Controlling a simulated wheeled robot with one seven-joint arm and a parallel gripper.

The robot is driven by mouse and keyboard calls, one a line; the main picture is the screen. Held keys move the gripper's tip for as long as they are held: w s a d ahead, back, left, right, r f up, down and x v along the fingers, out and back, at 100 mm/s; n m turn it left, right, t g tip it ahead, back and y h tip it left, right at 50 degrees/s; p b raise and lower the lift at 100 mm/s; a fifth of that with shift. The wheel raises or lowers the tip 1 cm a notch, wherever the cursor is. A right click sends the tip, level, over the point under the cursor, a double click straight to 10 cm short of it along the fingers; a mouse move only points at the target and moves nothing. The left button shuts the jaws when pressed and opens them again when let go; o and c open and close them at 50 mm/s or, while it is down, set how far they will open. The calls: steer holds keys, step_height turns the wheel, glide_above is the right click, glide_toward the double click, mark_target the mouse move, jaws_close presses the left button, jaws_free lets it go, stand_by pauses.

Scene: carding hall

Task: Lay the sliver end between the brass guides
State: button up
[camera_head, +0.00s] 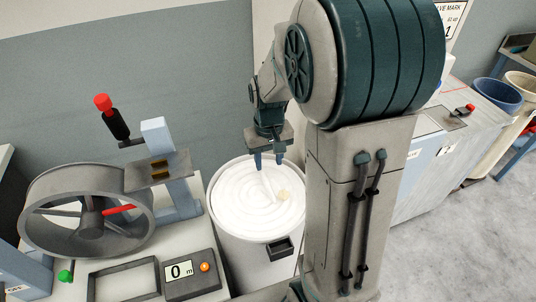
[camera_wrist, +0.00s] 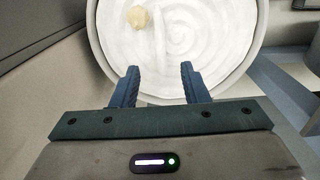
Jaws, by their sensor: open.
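My gripper (camera_head: 268,161) is open and empty above the white can of coiled sliver (camera_head: 240,205). In the wrist view its two blue fingers (camera_wrist: 159,85) are apart over the sliver coils (camera_wrist: 195,50). A small cream-coloured end (camera_head: 284,196) lies on the coils, right of the can's middle. It also shows in the wrist view (camera_wrist: 139,17), ahead and left of the fingers, not between them. The brass guides (camera_head: 160,169) sit on a small dark plate beside the blue-grey post, to the left of the can.
A counter box (camera_head: 192,276) reading 0 m and a dark rectangular frame (camera_head: 124,280) lie on the bench in front. A blue bin (camera_head: 497,95) stands at the far right. Floor on the right is clear.

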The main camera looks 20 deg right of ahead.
steer(key=s+a+r+t, duration=0.3)
steer(key=s+r, duration=0.7)
steer(key=s, duration=0.4)
steer(key=shift+s+t, duration=0.2)
steer(key=shift+t, duration=0.1)
steer(key=shift+c, duration=0.5)
steer(key=shift+a, duration=0.1)
